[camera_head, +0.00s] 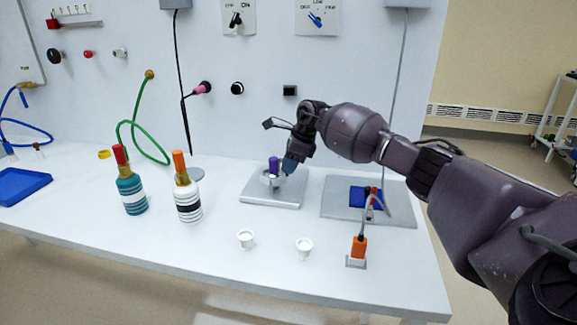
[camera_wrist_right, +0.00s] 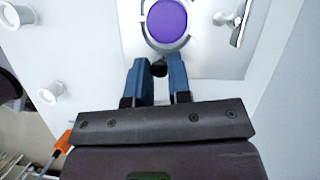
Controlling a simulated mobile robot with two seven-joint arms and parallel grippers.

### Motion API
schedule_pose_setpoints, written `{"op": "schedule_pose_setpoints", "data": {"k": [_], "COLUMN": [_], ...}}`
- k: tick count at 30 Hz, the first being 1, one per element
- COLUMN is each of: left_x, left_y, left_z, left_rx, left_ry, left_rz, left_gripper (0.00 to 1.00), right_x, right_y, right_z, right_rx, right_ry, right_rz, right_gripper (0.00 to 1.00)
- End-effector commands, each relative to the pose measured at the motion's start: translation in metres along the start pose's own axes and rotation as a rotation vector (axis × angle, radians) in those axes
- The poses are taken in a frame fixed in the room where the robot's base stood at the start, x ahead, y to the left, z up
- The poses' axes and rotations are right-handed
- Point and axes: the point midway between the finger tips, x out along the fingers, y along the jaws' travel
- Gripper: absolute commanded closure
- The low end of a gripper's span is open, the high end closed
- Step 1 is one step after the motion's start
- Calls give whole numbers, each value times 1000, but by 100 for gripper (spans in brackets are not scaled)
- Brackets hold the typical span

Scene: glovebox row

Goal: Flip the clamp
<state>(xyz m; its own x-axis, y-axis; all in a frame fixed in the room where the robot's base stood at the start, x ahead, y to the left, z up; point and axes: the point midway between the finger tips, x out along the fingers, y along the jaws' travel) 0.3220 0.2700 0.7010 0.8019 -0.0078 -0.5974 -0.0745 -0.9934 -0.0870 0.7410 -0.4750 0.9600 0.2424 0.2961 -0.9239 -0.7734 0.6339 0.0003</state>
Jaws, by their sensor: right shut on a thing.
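The clamp (camera_head: 268,182) stands on a grey plate (camera_head: 262,200) near the middle of the bench, around a purple-topped piece (camera_head: 273,165). In the right wrist view its grey ring (camera_wrist_right: 168,51) surrounds the round purple top (camera_wrist_right: 167,19). My right gripper (camera_head: 287,166) is at the right side of the clamp. In the right wrist view its blue fingers (camera_wrist_right: 158,66) are closed around a small dark end at the ring's near edge, which looks like the clamp's handle. The fingers partly hide this end. My left gripper is not in view.
Two small white cups (camera_head: 246,240) and an orange-topped holder (camera_head: 358,247) stand in front. Two striped bottles (camera_head: 188,202) are at left, with a blue tray (camera_head: 18,186) beyond. A second plate (camera_head: 340,212) with a blue block lies at right. A metal lever (camera_wrist_right: 240,25) is beside the ring.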

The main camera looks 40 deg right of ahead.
Motion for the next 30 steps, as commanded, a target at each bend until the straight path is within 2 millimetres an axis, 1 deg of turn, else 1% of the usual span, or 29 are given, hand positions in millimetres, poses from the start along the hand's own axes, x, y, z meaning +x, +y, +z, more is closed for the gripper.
{"op": "schedule_pose_setpoints", "data": {"k": [5,6,10,11,18,22,26,30], "left_x": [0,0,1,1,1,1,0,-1], "left_y": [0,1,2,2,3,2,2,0], "left_z": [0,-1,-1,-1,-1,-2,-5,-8], "left_rx": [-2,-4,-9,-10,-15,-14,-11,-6], "left_ry": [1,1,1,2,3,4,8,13], "left_rz": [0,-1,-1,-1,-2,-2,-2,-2], "left_gripper": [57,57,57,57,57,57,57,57], "right_x": [0,0,0,0,0,-7,-25,-52], "right_y": [0,0,0,0,0,0,-1,0], "right_z": [0,0,0,0,0,0,1,1], "right_rx": [0,0,0,1,1,1,1,0], "right_ry": [0,0,0,0,0,0,-1,-1], "right_rz": [1,1,1,0,0,-2,-5,-5], "right_gripper": [100,78,58,56,56,56,56,56]}}
